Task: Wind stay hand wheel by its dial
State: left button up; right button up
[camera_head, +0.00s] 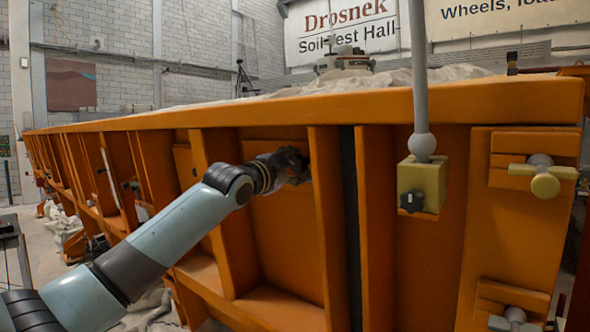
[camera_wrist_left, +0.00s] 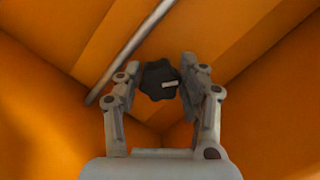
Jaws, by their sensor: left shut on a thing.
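In the left wrist view a black lobed hand wheel (camera_wrist_left: 157,75) with a short pale mark on its face sits between the fingertips of my left gripper (camera_wrist_left: 160,90). The fingers are closed on its sides. A thin grey rod (camera_wrist_left: 130,50) runs diagonally behind it, in front of orange panels. In the head view my left gripper (camera_head: 291,166) is inside an orange bay of the sandbed's side (camera_head: 270,240), near the upper right of that bay. There the gripper hides the wheel. I cannot make out a dial in either view. My right gripper is not in view.
Orange ribs (camera_head: 325,215) flank the bay, and the sandbed's top rail (camera_head: 300,108) runs above it. To the right, a yellow block (camera_head: 430,178) carries another black knob (camera_head: 411,201) and a grey post (camera_head: 419,70).

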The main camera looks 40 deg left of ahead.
pick_arm(q)
jog(key=shift+m+y, duration=0.3)
jog(key=shift+m, duration=0.9)
jog(key=m, duration=0.2)
jog(key=shift+m+t, duration=0.3)
jog(key=shift+t, duration=0.1)
jog(key=m+p, duration=0.1)
jog(key=m, duration=0.2)
jog(key=shift+t+y, duration=0.3)
jog(key=shift+m+t+p, duration=0.3)
jog(key=shift+m+p, duration=0.2)
jog(key=shift+m, duration=1.1)
jog(key=o, duration=1)
jog(key=shift+c, duration=0.2)
jog(key=shift+o, duration=1.1)
